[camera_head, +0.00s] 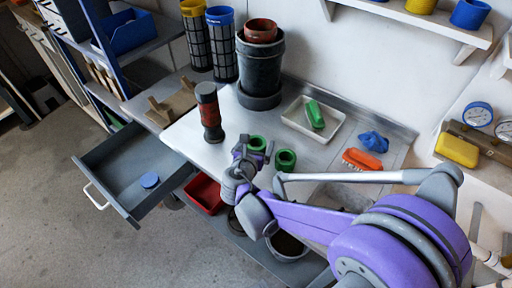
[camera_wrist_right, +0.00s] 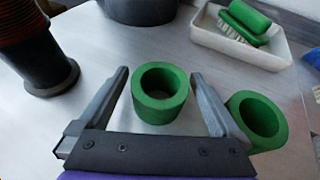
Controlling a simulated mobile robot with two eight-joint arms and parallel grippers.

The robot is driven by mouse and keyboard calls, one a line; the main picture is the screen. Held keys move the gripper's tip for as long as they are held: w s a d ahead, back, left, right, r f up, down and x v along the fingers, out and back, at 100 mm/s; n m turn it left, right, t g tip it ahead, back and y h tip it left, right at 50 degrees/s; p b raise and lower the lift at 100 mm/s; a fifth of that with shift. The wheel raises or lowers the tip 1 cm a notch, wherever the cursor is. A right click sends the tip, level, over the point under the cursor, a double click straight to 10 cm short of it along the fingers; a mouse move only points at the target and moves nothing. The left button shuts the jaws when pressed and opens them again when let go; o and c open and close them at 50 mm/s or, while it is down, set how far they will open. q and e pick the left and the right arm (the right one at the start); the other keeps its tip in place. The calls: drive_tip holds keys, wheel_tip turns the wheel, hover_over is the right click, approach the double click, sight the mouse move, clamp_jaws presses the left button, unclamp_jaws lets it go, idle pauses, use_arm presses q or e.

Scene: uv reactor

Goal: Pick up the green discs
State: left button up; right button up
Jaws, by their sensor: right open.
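Two green discs, thick rings with a central hole, stand on the metal worktop. The left green disc (camera_head: 257,143) also shows in the right wrist view (camera_wrist_right: 160,108), lying between the spread fingers. The right green disc (camera_head: 285,160) is just outside the right finger in the right wrist view (camera_wrist_right: 262,128). My right gripper (camera_head: 254,152) is open and empty, with its fingers on either side of the left disc; it also shows in the wrist view (camera_wrist_right: 162,90). My left gripper is not in view.
A black and red cylinder (camera_head: 209,112) stands left of the discs. An open drawer (camera_head: 124,178) juts out at the left.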

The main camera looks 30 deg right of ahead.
drive_tip(key=x, duration=0.2)
drive_tip(key=shift+w+d+f, duration=0.15)
drive_tip(key=shift+w+d, duration=0.05)
drive_tip(key=shift+w, duration=0.05)
drive_tip(key=c, duration=1.3)
drive_tip(key=shift+c, duration=0.2)
